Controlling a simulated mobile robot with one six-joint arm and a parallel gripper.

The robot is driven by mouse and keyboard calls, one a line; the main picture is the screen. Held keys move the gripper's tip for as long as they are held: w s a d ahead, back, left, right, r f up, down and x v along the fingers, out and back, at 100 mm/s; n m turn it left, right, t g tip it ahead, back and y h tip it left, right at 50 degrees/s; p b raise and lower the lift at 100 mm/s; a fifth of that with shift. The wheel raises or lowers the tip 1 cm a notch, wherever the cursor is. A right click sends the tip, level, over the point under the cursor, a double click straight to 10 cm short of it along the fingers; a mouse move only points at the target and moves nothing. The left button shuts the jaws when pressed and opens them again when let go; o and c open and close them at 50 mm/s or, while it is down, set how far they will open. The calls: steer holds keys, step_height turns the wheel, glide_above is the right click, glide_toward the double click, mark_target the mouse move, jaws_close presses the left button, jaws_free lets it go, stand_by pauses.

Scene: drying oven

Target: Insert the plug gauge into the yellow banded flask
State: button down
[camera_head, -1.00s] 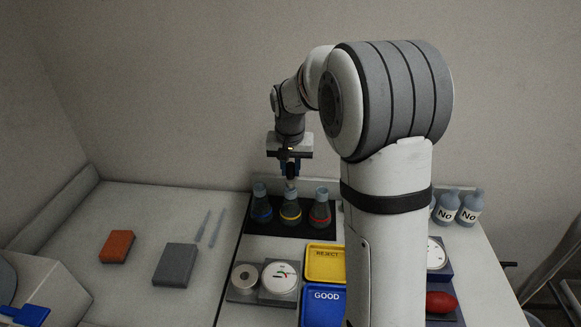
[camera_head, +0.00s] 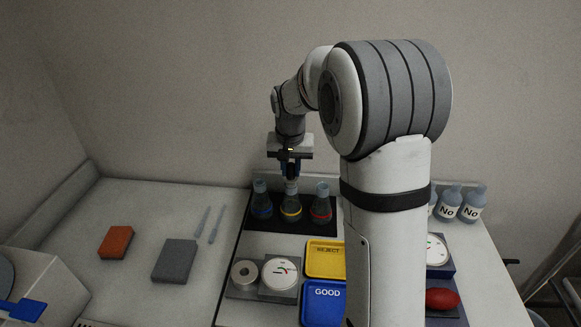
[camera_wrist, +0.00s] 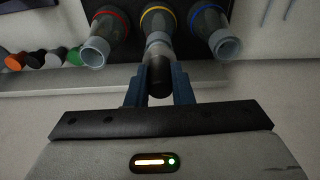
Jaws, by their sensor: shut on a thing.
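The yellow banded flask (camera_head: 291,211) stands between the blue banded flask (camera_head: 262,209) and the red banded flask (camera_head: 321,211) on a black mat. My gripper (camera_head: 290,172) is directly above the yellow banded flask, pointing down. In the wrist view my gripper (camera_wrist: 159,92) is shut on the dark handle of the plug gauge (camera_wrist: 159,72). The gauge's lower end is at the mouth of the yellow banded flask (camera_wrist: 160,20). I cannot tell how far it reaches inside, as the handle and fingers hide the mouth.
The blue and red flasks stand close on either side. In front are a yellow REJECT tray (camera_head: 326,273), a blue GOOD tray (camera_head: 324,316) and a round dial (camera_head: 280,273). A wall is close behind.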

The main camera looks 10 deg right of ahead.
mark_target(291, 165)
steer(key=shift+f, duration=0.3)
steer(key=c, duration=0.7)
jaws_free()
steer(key=shift+r, duration=0.1)
steer(key=shift+r+p, duration=2.7)
steer(key=shift+r, duration=1.3)
